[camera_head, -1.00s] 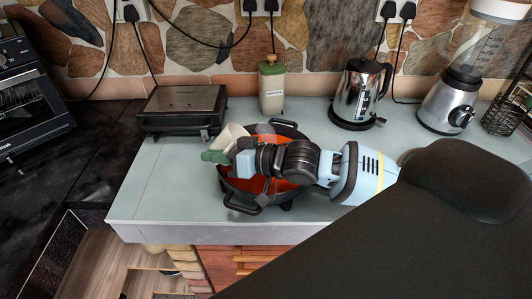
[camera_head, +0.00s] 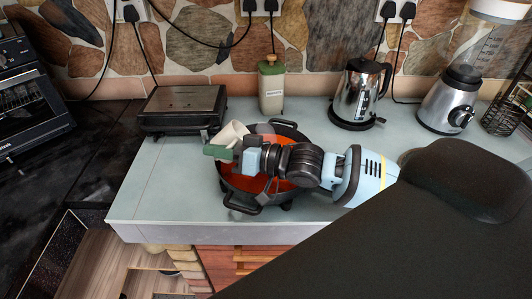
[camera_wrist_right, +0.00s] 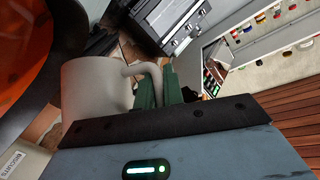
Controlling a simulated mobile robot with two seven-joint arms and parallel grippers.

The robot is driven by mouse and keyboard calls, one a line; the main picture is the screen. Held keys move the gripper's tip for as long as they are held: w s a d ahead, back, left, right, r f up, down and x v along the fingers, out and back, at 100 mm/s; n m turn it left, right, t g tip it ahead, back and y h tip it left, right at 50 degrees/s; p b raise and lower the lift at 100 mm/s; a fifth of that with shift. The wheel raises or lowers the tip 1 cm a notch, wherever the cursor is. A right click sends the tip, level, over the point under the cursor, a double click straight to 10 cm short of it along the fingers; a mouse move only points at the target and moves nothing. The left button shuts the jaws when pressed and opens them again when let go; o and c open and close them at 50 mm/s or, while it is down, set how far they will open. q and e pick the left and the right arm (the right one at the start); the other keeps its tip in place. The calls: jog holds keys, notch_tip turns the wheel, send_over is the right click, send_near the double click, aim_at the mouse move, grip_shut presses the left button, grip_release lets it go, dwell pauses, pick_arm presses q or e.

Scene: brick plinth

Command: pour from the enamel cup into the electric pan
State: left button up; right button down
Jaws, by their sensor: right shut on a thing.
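The cream enamel cup (camera_head: 230,134) is tilted over the back left rim of the electric pan. The pan (camera_head: 243,184) is round and black with an orange-red inside and stands on the counter. My right gripper (camera_head: 218,152) reaches across the pan from the right, hiding much of it. In the right wrist view its green fingers (camera_wrist_right: 157,88) are shut on the handle of the cup (camera_wrist_right: 95,92). The orange inside of the pan (camera_wrist_right: 20,55) shows at the left there. The cup's contents are hidden, and no stream shows. My left gripper is out of view.
A black grill (camera_head: 183,108) stands left of the pan, and a green-topped bottle (camera_head: 271,88) behind it. A steel kettle (camera_head: 358,92) and a blender (camera_head: 452,100) stand to the right. The counter's front left (camera_head: 165,190) is clear.

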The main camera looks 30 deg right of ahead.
jog(key=shift+d, duration=0.1)
jog(key=shift+r, duration=0.3)
jog(key=shift+t, duration=0.3)
